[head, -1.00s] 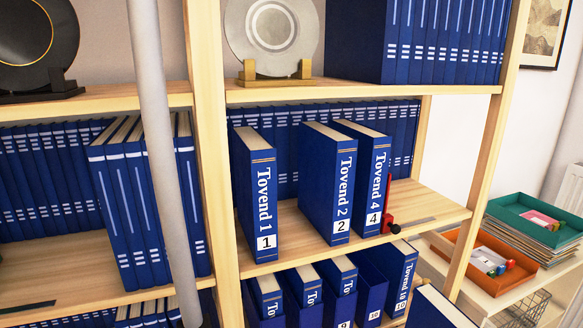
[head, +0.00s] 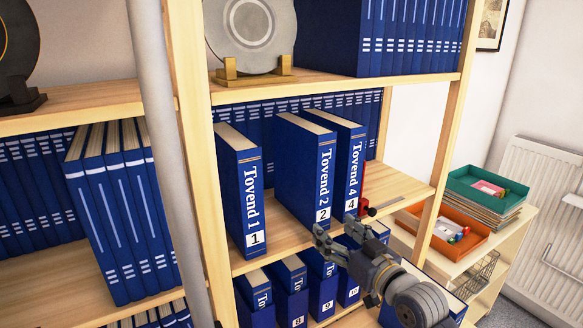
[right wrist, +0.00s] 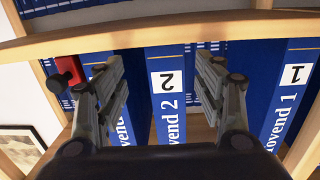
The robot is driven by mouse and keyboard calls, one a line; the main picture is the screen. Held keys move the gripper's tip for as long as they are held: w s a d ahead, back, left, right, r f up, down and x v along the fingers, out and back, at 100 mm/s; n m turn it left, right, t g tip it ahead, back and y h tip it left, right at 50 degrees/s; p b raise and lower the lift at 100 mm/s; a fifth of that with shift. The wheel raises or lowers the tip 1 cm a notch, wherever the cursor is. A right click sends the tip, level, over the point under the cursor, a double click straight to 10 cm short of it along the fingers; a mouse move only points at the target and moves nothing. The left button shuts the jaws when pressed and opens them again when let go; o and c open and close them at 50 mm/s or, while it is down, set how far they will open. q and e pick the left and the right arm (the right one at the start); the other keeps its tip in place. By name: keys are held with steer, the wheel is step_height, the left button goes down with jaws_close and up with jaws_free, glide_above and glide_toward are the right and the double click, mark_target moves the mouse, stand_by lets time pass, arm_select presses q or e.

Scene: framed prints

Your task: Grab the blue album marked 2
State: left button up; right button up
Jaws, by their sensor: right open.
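The blue album marked 2 (head: 307,172) stands upright on the middle shelf, with album 1 (head: 240,190) to its left and album 4 (head: 350,165) close on its right. In the head view my right gripper (head: 334,226) is in front of the shelf, just below the foot of album 2. In the right wrist view, upside down, album 2 (right wrist: 167,100) shows between the two open fingers (right wrist: 160,85). The fingers hold nothing. My left gripper is in neither view.
A red bookend (head: 366,207) stands beside album 4. More albums (head: 292,300) fill the shelf below, under my right gripper. A wooden upright (head: 440,150) bounds the shelf on the right. Orange (head: 462,245) and green (head: 500,190) trays lie beyond it.

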mark_target(325, 186)
steer(key=r, duration=0.3)
steer(key=w+a+r+t+y, duration=0.1)
steer(key=r, duration=0.2)
steer(key=r+n+y, duration=0.1)
steer(key=r, duration=0.2)
steer(key=shift+w+a+r, duration=0.2)
steer(key=shift+w+a, duration=0.1)
steer(key=shift+a, duration=0.1)
steer(key=p+x, duration=0.1)
steer(key=x, duration=0.3)
steer(key=shift+w+r+p, duration=0.15)
steer(key=shift+p, duration=0.25)
steer(key=shift+w+a, duration=0.3)
steer(key=shift+w, duration=0.1)
steer(key=p+x, duration=0.1)
steer(key=x, duration=0.1)
steer(key=r+p+x, duration=0.1)
steer(key=x, duration=0.1)
steer(key=shift+d+p, duration=0.1)
steer(key=shift+p, duration=0.2)
steer(key=shift+w+a+f, duration=0.1)
steer(key=shift+w+a, duration=0.25)
steer(key=shift+w, duration=0.15)
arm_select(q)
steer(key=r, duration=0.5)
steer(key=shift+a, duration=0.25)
